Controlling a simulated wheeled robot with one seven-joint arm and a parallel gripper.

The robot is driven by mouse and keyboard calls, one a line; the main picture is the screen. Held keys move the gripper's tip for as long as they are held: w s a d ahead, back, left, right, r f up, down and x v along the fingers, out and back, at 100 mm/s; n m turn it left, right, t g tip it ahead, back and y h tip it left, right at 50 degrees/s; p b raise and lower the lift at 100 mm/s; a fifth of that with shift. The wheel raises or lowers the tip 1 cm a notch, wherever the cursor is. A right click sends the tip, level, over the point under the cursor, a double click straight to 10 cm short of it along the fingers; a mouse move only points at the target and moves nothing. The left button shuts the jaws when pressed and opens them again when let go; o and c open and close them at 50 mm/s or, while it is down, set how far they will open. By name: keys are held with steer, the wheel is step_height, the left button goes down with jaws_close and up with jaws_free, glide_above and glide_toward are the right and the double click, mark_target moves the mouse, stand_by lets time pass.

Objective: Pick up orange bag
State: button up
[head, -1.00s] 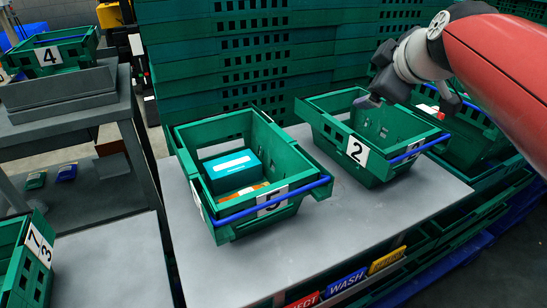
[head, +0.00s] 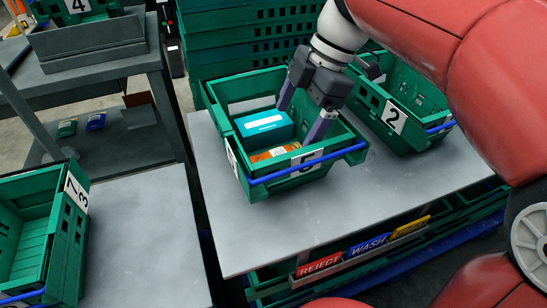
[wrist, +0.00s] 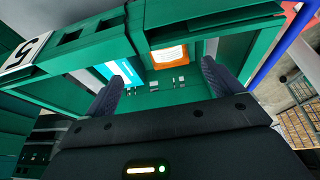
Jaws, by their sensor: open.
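The orange bag (head: 275,153) lies low in the green crate marked 5 (head: 237,168), near its front wall, partly hidden by that wall. In the wrist view the orange bag (wrist: 169,56) shows ahead, between and beyond the fingers. A teal box with a white label (head: 263,126) sits beside the bag in the same crate, and its edge shows in the wrist view (wrist: 119,70). My gripper (head: 299,122) is over the right part of the crate, its fingers spread and pointing down. It is open and empty, apart from the bag. The wrist view shows the fingers (wrist: 161,86) wide apart.
Crate 2 (head: 411,128) stands right of crate 5 on the grey table (head: 262,232). Crate 7 (head: 68,245) stands at the left. REJECT (head: 319,265) and WASH (head: 367,247) signs line the front edge. Stacked green crates rise behind.

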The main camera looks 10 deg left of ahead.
mark_target(284, 152)
steer(key=shift+s+f, duration=0.1)
steer(key=shift+s, duration=0.1)
steer(key=shift+s+f+g, duration=0.2)
steer(key=shift+f+g, duration=0.05)
steer(key=shift+g, duration=0.15)
steer(key=x, duration=0.7)
steer(key=shift+w+d+f, duration=0.15)
steer(key=shift+w+f, duration=0.05)
steer(key=shift+f, duration=0.15)
steer(key=shift+s, duration=0.15)
steer(key=shift+r, duration=0.1)
steer(key=shift+c, duration=0.2)
steer(key=shift+r, duration=0.1)
steer(key=c, duration=1)
steer(key=shift+r, duration=0.15)
